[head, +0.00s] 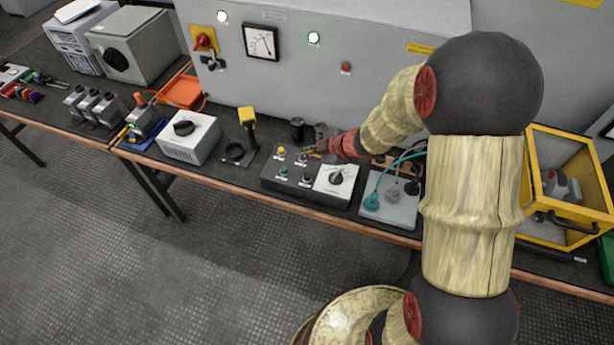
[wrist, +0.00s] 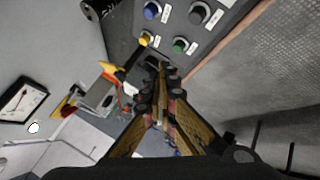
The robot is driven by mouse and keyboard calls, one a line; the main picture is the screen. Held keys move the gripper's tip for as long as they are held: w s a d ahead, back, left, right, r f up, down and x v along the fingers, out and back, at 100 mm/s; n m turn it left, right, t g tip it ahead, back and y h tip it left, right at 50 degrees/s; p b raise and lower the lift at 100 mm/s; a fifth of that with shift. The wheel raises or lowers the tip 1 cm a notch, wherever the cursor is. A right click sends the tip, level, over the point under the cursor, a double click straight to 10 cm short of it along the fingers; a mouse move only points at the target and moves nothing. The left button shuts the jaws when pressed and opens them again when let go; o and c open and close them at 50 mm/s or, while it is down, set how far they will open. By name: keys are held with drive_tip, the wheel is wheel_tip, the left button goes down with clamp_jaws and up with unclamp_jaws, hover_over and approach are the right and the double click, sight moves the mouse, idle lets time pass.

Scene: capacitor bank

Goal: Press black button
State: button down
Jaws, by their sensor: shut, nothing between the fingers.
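The black button (wrist: 198,13) is on a dark control panel (wrist: 232,10), at the top of the wrist view. In the head view the black button (head: 307,180) is at the panel's lower middle, left of a white plate with a rotary knob. Yellow (wrist: 146,38), blue (wrist: 152,10) and green (wrist: 180,46) buttons share the panel. My gripper (wrist: 160,68) is shut and empty, its tips close to the yellow and green buttons in the picture. In the head view my gripper (head: 314,150) is over the panel's back edge, apart from the black button. Whether it touches the panel cannot be told.
A rotary knob on a white plate (head: 333,186) is right of the buttons. Dark cylinders (head: 297,128) stand behind the panel. A grey cabinet (head: 385,85) rises behind.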

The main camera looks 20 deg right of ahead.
drive_tip(key=b, duration=0.7)
hover_over(306, 177)
wheel_tip(306, 177, down, 7)
drive_tip(key=shift+r, duration=0.1)
drive_tip(key=shift+f+b, duration=0.3)
drive_tip(key=shift+f, duration=0.45)
idle(0.4)
drive_tip(key=shift+f, duration=0.3)
drive_tip(key=shift+f+b, duration=0.6)
drive_tip(key=shift+f, duration=0.35)
idle(1.1)
drive_tip(key=shift+r, duration=0.2)
drive_tip(key=shift+r+p, duration=1.2)
drive_tip(key=shift+p, duration=0.35)
wheel_tip(306, 177, up, 5)
drive_tip(key=p, duration=0.5)
drive_tip(key=shift+p, duration=0.3)
